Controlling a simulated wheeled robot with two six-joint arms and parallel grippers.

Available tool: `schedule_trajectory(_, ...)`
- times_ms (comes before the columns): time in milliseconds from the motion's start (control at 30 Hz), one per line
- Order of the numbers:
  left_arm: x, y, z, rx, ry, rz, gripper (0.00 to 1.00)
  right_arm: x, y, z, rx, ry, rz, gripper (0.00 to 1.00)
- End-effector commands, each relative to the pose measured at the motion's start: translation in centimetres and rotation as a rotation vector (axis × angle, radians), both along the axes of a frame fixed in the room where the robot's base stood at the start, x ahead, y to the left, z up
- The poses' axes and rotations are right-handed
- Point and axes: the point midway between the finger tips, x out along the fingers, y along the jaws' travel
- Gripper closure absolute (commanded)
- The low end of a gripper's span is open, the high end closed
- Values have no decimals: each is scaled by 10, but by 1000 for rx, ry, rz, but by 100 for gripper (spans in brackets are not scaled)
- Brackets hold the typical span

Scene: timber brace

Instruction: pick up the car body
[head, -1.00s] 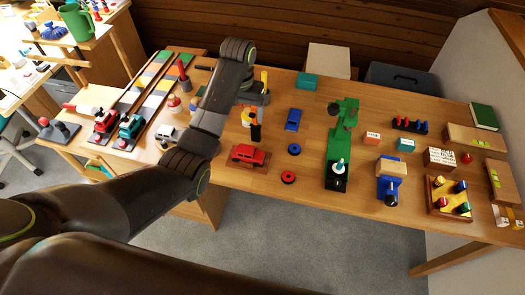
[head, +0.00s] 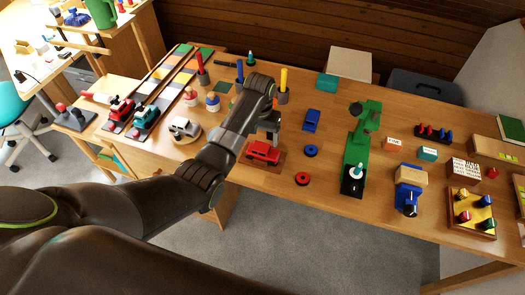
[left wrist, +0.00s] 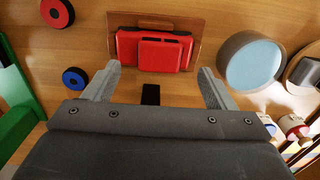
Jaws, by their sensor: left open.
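The red car body (head: 263,152) rests on a small brown wooden board near the table's front edge. In the left wrist view the red car body (left wrist: 152,50) lies just beyond and between the fingertips. My left gripper (head: 274,130) is above and just behind the car in the head view. Its two fingers are spread wide in the left wrist view (left wrist: 160,80), with nothing between them and no contact seen. A blue car-shaped block (head: 311,120) lies farther back. My right gripper is not in view.
A blue ring (head: 311,151) and a red ring (head: 302,179) lie right of the car. A green stand (head: 362,140) rises farther right. A grey cup (head: 282,97) with a yellow stick stands behind my gripper.

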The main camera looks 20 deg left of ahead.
Motion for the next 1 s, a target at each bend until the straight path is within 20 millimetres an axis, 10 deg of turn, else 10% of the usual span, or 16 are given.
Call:
schedule_trajectory(667, 2, -1, -46, 0, 1, 0, 22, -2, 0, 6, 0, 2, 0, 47)
schedule_trajectory(1000, 2, -1, -46, 0, 1, 0, 66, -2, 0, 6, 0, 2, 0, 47)
